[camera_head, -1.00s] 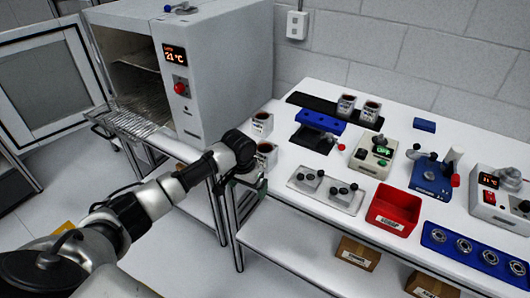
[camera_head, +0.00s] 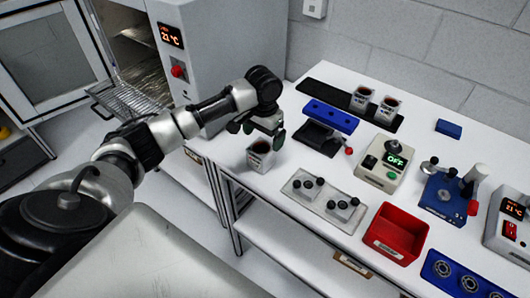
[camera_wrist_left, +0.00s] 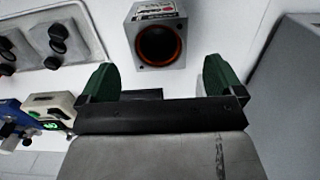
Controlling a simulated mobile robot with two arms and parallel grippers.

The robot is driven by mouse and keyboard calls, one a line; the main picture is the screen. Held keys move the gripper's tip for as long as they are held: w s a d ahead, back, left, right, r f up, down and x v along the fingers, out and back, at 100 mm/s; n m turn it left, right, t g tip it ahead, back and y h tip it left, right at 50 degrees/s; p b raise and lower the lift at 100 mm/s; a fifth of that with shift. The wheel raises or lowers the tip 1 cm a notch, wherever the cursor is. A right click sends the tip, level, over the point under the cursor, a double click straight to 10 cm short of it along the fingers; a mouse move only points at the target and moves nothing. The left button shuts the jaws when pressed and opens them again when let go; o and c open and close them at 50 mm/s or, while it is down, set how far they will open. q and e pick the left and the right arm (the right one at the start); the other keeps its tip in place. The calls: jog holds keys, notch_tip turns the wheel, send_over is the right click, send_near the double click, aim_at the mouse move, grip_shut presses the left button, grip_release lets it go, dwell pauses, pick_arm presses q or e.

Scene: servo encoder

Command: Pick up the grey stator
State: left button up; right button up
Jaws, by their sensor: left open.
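A grey stator (camera_head: 260,155), a small block with a dark round bore and a label, stands on the white table near its left edge. It also shows in the left wrist view (camera_wrist_left: 157,42), upper middle, with a reddish-brown ring in its bore. My left gripper (camera_head: 264,133) is open and empty, just above and beside this stator. In the left wrist view its green fingers (camera_wrist_left: 162,81) are spread apart, with the stator beyond them. Two more grey stators (camera_head: 361,98) (camera_head: 387,108) stand on a black strip at the back. My right gripper is not in view.
A grey plate with black knobs (camera_head: 323,200) lies right of the near stator. A blue-topped fixture (camera_head: 331,117) stands behind. A red bin (camera_head: 396,232), an "OFF" device (camera_head: 386,162) and a blue press (camera_head: 442,195) are farther right. The oven (camera_head: 225,50) stands left.

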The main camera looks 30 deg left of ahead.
aim_at(261, 154)
pick_arm(q)
jog(key=shift+s+f, duration=0.2)
jog(key=shift+f, duration=0.3)
jog(key=shift+s+f, duration=0.15)
jog(key=shift+f, duration=0.6)
jog(key=f, duration=0.1)
jog(key=f+p, duration=0.1)
jog(key=f, duration=0.2)
jog(key=shift+s+f+p, duration=0.25)
jog(key=shift+p, duration=0.1)
jog(key=shift+f, duration=0.4)
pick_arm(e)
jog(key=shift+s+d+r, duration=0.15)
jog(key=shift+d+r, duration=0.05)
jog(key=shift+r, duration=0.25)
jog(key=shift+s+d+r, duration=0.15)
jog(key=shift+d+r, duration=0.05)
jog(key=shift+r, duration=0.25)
pick_arm(q)
jog(key=c, duration=1)
jog(key=shift+r, duration=0.1)
jog(key=c, duration=0.4)
jog(key=shift+w, duration=0.1)
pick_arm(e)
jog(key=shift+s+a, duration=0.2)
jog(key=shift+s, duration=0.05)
